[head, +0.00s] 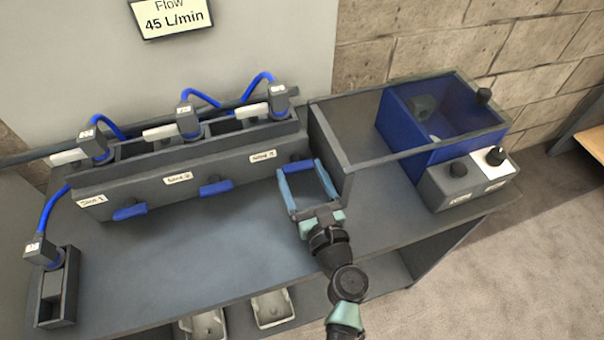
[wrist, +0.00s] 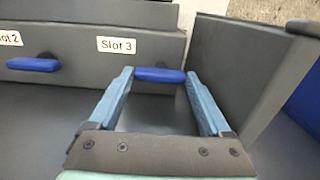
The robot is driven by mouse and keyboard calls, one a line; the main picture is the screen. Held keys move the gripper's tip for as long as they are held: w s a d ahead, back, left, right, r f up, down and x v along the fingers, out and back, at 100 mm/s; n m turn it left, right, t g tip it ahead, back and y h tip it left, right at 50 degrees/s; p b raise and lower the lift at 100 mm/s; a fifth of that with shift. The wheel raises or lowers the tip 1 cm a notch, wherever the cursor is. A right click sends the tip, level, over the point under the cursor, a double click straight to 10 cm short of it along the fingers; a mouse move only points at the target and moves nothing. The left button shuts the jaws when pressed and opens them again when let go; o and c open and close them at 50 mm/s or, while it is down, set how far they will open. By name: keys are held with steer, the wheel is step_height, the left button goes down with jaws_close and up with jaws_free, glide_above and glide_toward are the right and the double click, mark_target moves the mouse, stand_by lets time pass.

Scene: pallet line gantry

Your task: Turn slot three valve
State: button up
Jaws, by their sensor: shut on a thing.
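The slot three valve has a blue bar handle (wrist: 160,75), lying crosswise, just right of the "Slot 3" label (wrist: 122,45) in the wrist view. My gripper (head: 301,166) is shut on this handle, with one pale blue finger at each end of it. The slot 2 handle (head: 216,188) and the slot 1 handle (head: 130,212) are also blue and lie crosswise on the dark front panel (head: 222,172).
A dark partition (head: 330,155) stands close to the right of my gripper. Beyond it are a blue bin (head: 412,115) and a box with two knobs (head: 462,180). A sign (head: 172,17) reads Flow 45 L/min. The bench top (head: 190,250) in front is clear.

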steer(key=shift+n, duration=0.3)
steer(key=n+b, duration=0.2)
steer(key=n, duration=0.2)
steer(key=shift+f+b, duration=0.15)
steer(key=shift+b, duration=0.25)
steer(key=n+b, duration=0.2)
steer(key=n, duration=0.2)
steer(key=shift+n+b, duration=0.3)
steer(key=shift+b, duration=0.1)
steer(key=n+b, duration=0.3)
steer(key=n, duration=0.2)
steer(key=shift+n+b, duration=1.2)
steer(key=shift+n, duration=0.5)
steer(key=o, duration=1.2)
steer(key=shift+c, duration=0.2)
